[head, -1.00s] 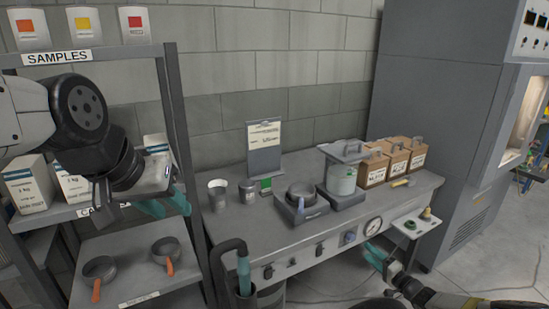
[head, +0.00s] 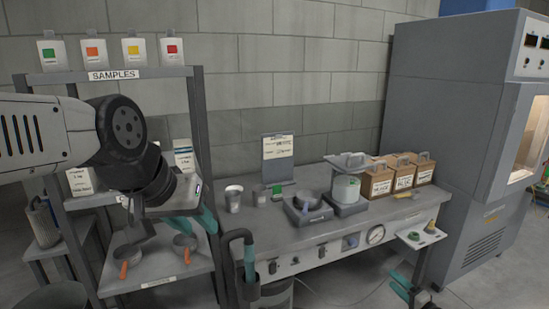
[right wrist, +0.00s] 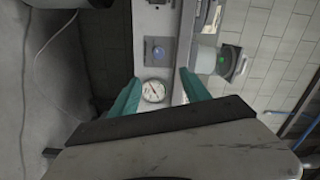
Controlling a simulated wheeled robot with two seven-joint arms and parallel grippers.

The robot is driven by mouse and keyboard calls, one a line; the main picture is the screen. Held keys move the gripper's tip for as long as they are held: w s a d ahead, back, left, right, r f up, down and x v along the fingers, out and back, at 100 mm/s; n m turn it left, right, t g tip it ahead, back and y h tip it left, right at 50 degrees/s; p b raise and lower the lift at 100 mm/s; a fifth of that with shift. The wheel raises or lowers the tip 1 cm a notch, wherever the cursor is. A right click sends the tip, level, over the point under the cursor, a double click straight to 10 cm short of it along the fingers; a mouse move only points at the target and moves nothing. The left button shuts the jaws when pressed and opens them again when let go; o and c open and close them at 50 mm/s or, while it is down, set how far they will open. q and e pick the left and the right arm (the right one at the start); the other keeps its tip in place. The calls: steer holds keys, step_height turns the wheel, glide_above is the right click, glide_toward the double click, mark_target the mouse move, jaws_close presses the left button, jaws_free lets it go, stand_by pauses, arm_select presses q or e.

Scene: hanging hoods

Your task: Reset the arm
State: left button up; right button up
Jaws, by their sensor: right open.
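My left arm comes in from the left in the head view. Its gripper (head: 206,218) with teal fingers hangs in front of the shelf rack; how far apart its fingers are is unclear. My right gripper (head: 402,284) shows low at the right in the head view, in front of the bench's front edge. In the right wrist view my right gripper (right wrist: 160,92) is open, its two teal fingers apart with nothing between them. Beyond them is the bench's front panel with a round gauge (right wrist: 153,91).
The rack (head: 199,130) holds orange-handled pans (head: 128,254). A tall grey cabinet (head: 440,120) stands at right.

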steer(key=s+a+r+n+g+y, duration=0.1)
steer(key=a+r+n+g, duration=0.5)
steer(key=a+r, duration=0.6)
steer(key=s+a+r+n+g, duration=0.1)
steer(key=a+r+n+g, duration=0.4)
steer(key=a+r+g, duration=0.5)
steer(key=s+a+r+t+h, duration=0.1)
steer(key=s+a+r+h, duration=0.25)
steer(key=s+r, duration=0.4)
steer(key=s+a+r+t+h, duration=0.15)
steer(key=s+a+r, duration=0.3)
steer(key=r, duration=0.55)
steer(key=s+r+t, duration=0.1)
steer(key=s+r, duration=0.2)
steer(key=s, duration=0.4)
steer(key=s+r+t+h, duration=0.1)
steer(key=s+r+t, duration=0.1)
steer(key=s+r, duration=0.2)
steer(key=s, duration=0.3)
steer(key=shift+a+r, duration=0.15)
steer(key=shift+a, duration=0.05)
